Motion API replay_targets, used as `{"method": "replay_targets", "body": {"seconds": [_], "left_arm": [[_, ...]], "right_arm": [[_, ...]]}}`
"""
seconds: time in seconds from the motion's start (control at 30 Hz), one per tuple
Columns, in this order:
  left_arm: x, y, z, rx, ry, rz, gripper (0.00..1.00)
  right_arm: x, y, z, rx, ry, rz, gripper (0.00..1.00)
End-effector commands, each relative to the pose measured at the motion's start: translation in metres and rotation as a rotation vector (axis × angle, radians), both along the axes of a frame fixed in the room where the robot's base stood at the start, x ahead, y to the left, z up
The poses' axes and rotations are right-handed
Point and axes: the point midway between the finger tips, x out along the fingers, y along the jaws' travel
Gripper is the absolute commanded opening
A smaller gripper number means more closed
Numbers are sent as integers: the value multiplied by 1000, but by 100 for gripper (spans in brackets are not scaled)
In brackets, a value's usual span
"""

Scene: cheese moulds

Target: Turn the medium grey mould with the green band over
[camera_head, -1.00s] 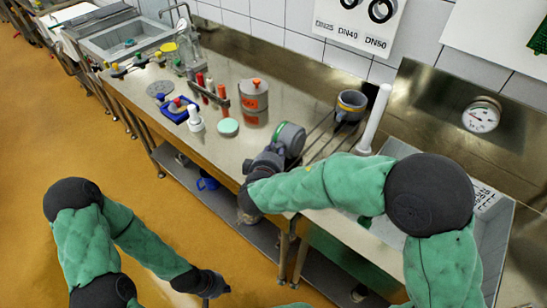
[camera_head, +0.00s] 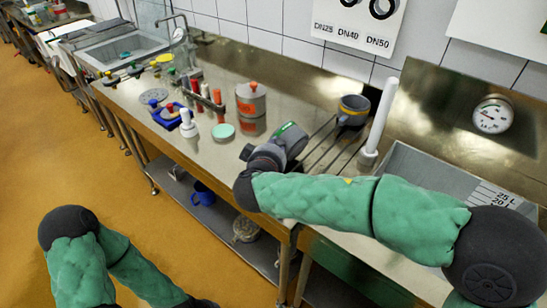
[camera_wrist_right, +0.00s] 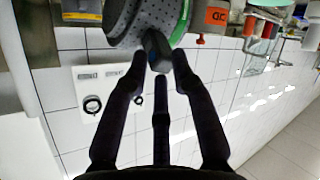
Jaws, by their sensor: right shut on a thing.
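The grey mould with the green band (camera_head: 291,138) is tilted on its side over the steel counter, left of the drain rods. My right gripper (camera_head: 266,155) is shut on it from the near left side and covers part of it. In the right wrist view, the mould (camera_wrist_right: 125,22) shows its grey perforated surface and a green edge. The fingers of my right gripper (camera_wrist_right: 160,65) close on a dark part at its side. I cannot tell whether the mould touches the counter.
A grey mould with a yellow band (camera_head: 352,110) stands behind the rods, beside a white upright tube (camera_head: 379,120). A mould with an orange band (camera_head: 251,100), a pale green disc (camera_head: 223,131) and a bottle (camera_head: 188,124) stand left.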

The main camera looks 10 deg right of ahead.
Motion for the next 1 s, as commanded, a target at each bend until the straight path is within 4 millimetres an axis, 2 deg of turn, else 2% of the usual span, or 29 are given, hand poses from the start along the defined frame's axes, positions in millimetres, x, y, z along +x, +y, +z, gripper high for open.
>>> {"method": "replay_targets", "body": {"seconds": [0.03,0.17,0.3,0.6,1.0], "left_arm": [[0,0,-10,0,0,0,0],[0,0,-22,0,0,0,0],[0,0,-16,0,0,0,0],[0,0,-16,0,0,0,0],[0,0,-16,0,0,0,0]], "right_arm": [[0,0,-2,20,-12,-9,0],[0,-3,1,75,-35,-33,0],[0,-8,13,249,-111,-113,0],[-2,-16,15,497,-217,-225,0],[-2,-18,16,556,-242,-252,0]]}}
